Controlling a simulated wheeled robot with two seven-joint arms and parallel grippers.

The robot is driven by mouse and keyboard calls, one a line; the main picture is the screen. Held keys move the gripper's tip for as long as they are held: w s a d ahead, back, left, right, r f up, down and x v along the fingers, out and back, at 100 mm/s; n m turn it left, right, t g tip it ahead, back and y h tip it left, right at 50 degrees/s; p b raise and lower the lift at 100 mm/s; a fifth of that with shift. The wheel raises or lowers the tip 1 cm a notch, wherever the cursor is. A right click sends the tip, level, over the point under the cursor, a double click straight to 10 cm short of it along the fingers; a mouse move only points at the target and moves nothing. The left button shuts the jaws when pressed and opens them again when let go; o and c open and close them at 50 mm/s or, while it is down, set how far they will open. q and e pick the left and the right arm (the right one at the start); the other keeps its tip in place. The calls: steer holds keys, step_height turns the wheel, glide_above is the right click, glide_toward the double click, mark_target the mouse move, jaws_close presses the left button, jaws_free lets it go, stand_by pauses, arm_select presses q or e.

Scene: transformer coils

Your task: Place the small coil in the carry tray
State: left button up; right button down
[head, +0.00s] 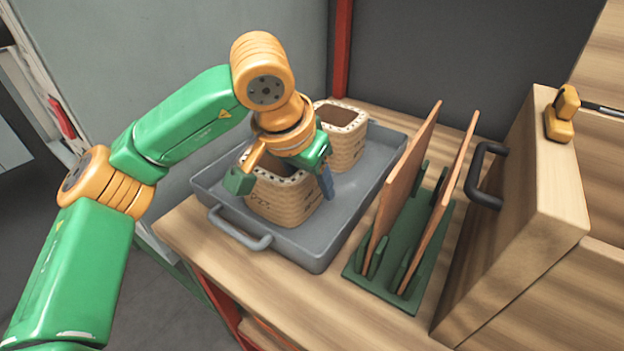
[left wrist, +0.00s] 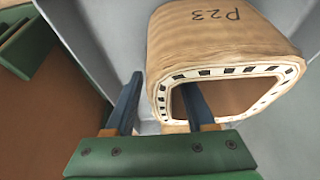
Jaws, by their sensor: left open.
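Two tan wound coils with open tops stand upright in the grey carry tray (head: 322,245). The near coil (head: 283,207) is at the tray's front left, and the far coil (head: 348,150) is behind it to the right. I cannot tell for sure which is the small one. My left gripper (head: 312,180) is open at the near coil's rim. In the left wrist view, a coil marked P23 (left wrist: 225,38) lies before the gripper (left wrist: 163,88). One blue finger is outside its wall and the other shows at its opening. Contact cannot be told.
A green rack (head: 375,275) holding two upright brown boards (head: 405,185) stands right of the tray. A wooden box (head: 510,230) with a black handle (head: 485,178) is farther right. An orange tool (head: 562,113) lies on top. Free tray floor shows at the front right.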

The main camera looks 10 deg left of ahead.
arm_select(q)
steer(key=shift+r, duration=0.35)
steer(key=p+v, duration=0.2)
steer(key=v, duration=0.8)
steer(key=shift+s+r+p, duration=0.1)
steer(key=shift+r+p, duration=0.25)
steer(key=shift+p, duration=0.05)
steer(key=shift+s+a+r, duration=0.1)
steer(key=shift+s+r, duration=0.15)
steer(key=shift+r, duration=0.2)
arm_select(e)
steer(key=r, duration=0.1)
steer(key=s+a+r, duration=0.1)
steer(key=r, duration=0.1)
steer(key=shift+s+a, duration=0.2)
steer(key=shift+s, duration=0.05)
steer(key=shift+d, duration=0.15)
